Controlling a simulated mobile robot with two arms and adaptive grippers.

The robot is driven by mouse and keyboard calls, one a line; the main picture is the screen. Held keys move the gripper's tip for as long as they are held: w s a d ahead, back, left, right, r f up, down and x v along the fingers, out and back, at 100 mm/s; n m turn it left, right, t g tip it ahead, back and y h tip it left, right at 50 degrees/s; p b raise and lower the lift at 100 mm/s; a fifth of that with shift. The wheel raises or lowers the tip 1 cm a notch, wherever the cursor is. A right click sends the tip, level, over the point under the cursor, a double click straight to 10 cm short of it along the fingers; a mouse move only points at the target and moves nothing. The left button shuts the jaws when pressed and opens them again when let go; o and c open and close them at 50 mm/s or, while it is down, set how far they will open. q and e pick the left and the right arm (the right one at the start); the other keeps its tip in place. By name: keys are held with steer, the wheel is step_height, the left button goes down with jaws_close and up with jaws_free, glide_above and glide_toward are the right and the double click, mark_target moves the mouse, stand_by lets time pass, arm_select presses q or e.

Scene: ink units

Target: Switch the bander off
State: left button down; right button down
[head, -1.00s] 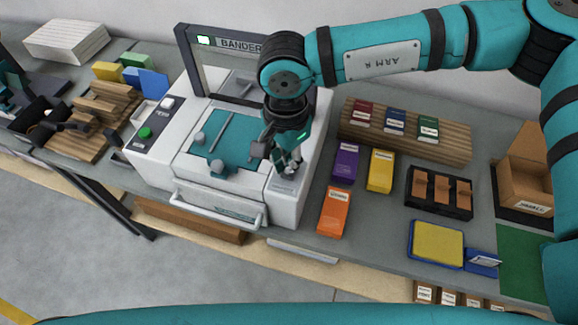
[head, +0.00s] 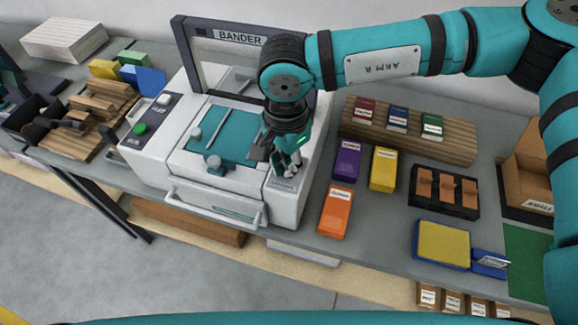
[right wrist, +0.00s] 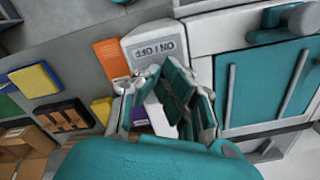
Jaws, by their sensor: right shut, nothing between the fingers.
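The bander (head: 150,170) is a white machine with a teal top plate and a dark arch marked BANDER. The small lamp (head: 202,32) at the arch's left corner looks dark. My right gripper (head: 288,170) is shut and empty, pointing down over the machine's front right corner. In the right wrist view the gripper (right wrist: 172,88) is beside a grey switch label (right wrist: 155,52) with ON and OFF lettering, on the bander's white corner. The fingers hide the switch itself, so I cannot tell its position or whether they touch it. My left gripper is not in view.
Purple (head: 346,160), yellow (head: 383,169) and orange (head: 335,211) boxes stand close to the bander's right. A wooden rack (head: 450,143) lies behind them. A green button (head: 141,129) is on the bander's left panel. The air above the front boxes is free.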

steer(key=shift+r+p, duration=1.1)
steer(key=shift+r, duration=2.3)
